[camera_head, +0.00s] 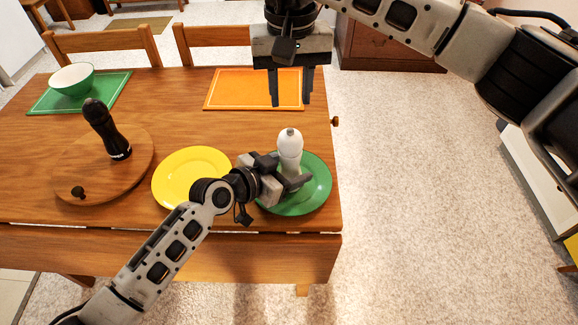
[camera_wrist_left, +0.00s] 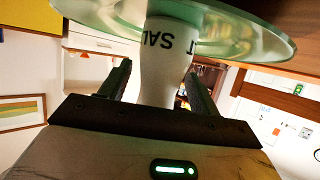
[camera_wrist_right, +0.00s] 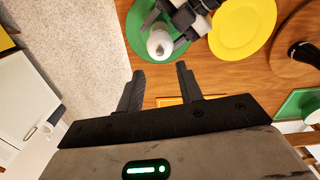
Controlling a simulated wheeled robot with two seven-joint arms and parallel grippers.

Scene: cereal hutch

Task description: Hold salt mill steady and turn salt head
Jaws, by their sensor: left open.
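The white salt mill (camera_head: 289,152) stands upright on the green plate (camera_head: 318,192) at the table's right front. My left gripper (camera_head: 284,173) is open around the mill's lower body, one finger on each side. In the left wrist view the mill (camera_wrist_left: 166,70) shows its "SALT" lettering between the spread fingers; whether either finger touches it I cannot tell. My right gripper (camera_head: 290,102) is open and empty, pointing down near the orange mat, beyond and above the mill. In the right wrist view the mill's top (camera_wrist_right: 160,44) is ahead of the open fingers.
A yellow plate (camera_head: 185,172) lies left of the green one. A dark mill (camera_head: 105,130) stands on a round wooden board (camera_head: 75,165) at the left. An orange mat (camera_head: 235,88) and a green bowl (camera_head: 72,80) are at the far side. Chairs stand behind.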

